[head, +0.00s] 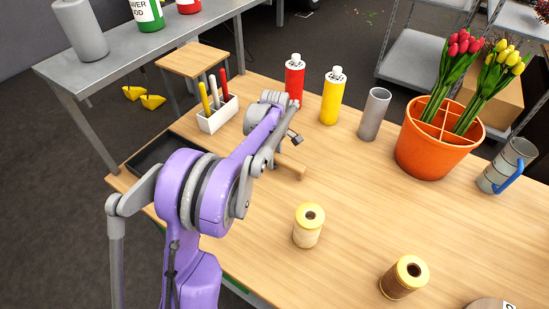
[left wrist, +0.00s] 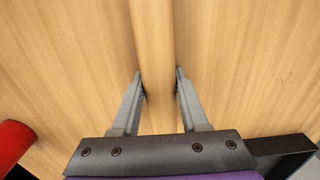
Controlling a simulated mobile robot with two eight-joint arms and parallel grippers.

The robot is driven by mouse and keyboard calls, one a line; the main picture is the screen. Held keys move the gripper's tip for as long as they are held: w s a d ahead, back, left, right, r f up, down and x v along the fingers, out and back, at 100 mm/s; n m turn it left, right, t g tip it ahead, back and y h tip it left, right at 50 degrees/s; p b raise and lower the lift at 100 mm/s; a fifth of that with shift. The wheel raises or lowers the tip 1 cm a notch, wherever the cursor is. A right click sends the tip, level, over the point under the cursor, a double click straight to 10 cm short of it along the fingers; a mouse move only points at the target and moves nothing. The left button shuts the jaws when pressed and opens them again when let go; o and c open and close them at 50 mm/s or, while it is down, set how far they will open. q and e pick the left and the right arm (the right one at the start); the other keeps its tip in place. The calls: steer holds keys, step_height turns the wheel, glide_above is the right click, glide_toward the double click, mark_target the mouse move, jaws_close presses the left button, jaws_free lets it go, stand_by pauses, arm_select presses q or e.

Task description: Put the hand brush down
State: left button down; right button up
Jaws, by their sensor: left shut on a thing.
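The hand brush shows as a plain wooden bar or handle (head: 292,167), whose end sticks out to the right of my left arm in the head view. In the left wrist view the wooden handle (left wrist: 155,40) runs up the picture between the two grey fingers. My left gripper (left wrist: 161,82) is shut on it, one finger on each side. The handle is low over the table top; I cannot tell whether it touches. Bristles are not visible, and my arm hides the rest of the brush in the head view. My right gripper is not in view.
A black tray (head: 150,158) lies at the table's left edge. A white holder (head: 218,115) with markers, a red bottle (head: 294,80), a yellow bottle (head: 332,98) and a grey cup (head: 374,115) stand behind. An orange pot (head: 425,150) holds tulips. Twine spools (head: 307,232) stand in front.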

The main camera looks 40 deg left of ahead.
arm_select(q)
steer(key=shift+c, duration=2.1)
jaws_free()
steer(key=shift+f, duration=0.1)
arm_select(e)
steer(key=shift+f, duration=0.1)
arm_select(q)
steer(key=shift+r, duration=0.25)
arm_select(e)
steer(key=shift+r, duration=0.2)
arm_select(q)
step_height(320, 180, up, 12)
steer(key=p, duration=0.1)
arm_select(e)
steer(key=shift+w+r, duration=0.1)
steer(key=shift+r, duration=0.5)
arm_select(q)
steer(key=shift+f, duration=0.1)
